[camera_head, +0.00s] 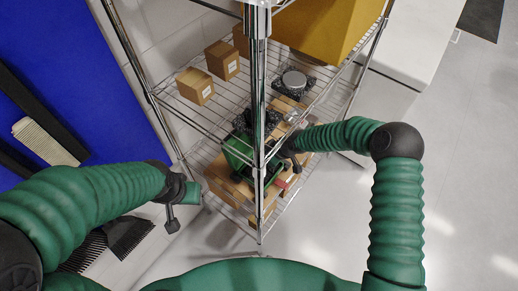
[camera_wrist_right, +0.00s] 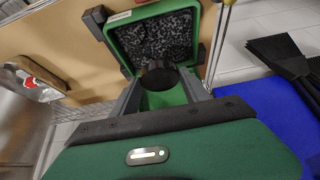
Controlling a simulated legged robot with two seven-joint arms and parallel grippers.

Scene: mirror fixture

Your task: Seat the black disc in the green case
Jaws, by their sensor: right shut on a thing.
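The open green case (camera_head: 238,152) stands on the wire rack, with dark foam at its upper edge. In the right wrist view, the green case (camera_wrist_right: 112,38) shows its mottled black-grey foam (camera_wrist_right: 155,35). My right gripper (camera_head: 288,148) is beside the case. In the right wrist view, my right gripper (camera_wrist_right: 161,82) is shut on the black disc (camera_wrist_right: 160,77), in front of the foam and above a green surface. I cannot tell whether the disc touches the case. My left gripper (camera_head: 171,224) is left of the rack, away from the case; its finger gap is unclear.
The rack's chrome post (camera_head: 258,105) stands in front of the case. Small cardboard boxes (camera_head: 195,86) and a silver round object (camera_head: 293,79) on dark foam sit on the upper shelf. A large yellow-brown box (camera_head: 325,35) is above. The floor at right is clear.

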